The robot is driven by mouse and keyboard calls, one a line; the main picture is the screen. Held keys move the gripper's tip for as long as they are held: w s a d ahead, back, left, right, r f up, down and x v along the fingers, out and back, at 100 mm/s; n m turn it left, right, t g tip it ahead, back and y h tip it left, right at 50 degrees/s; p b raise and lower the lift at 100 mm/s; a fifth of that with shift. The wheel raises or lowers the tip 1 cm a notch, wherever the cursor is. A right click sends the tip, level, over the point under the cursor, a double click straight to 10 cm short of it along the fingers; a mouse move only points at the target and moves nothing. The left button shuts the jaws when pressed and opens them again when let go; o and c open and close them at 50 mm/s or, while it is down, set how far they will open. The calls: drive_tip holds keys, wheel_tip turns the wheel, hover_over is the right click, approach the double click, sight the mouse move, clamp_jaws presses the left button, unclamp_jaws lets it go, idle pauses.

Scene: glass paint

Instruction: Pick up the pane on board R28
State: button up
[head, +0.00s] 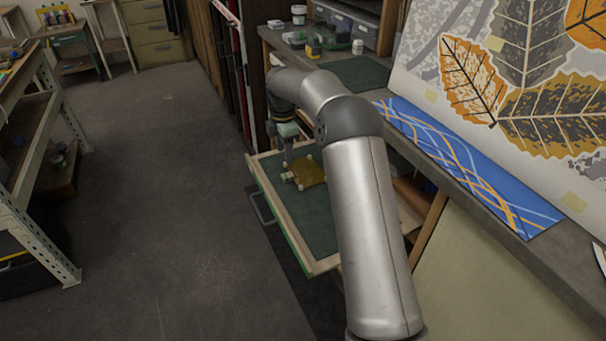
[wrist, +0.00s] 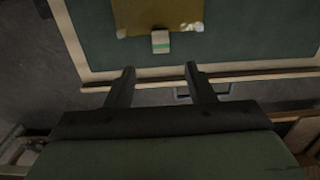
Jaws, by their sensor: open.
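An amber pane (head: 311,173) lies on a green-surfaced board (head: 318,226) with a pale wooden rim, which sticks out from under the bench like a pulled-out tray. Small pale blocks sit at the pane's edges. The pane shows at the top of the wrist view (wrist: 145,14), cut off by the frame, with one pale block with a green stripe (wrist: 160,42) at its near edge. My gripper (wrist: 160,69) is open and empty, its fingers on either side of that block's line and apart from it in the picture. No board label is readable.
The bench top (head: 470,184) runs above the board's right side and bears a blue patterned panel (head: 465,160), a dark green mat (head: 356,73) and small jars. A metal handle (head: 262,208) is at the board's left edge. The floor to the left is clear. My arm hides part of the board.

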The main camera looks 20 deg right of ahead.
sight(286, 175)
wheel_tip(286, 175, down, 9)
drive_tip(key=shift+f, duration=0.15)
idle(0.4)
drive_tip(key=shift+c, duration=0.3)
clamp_jaws()
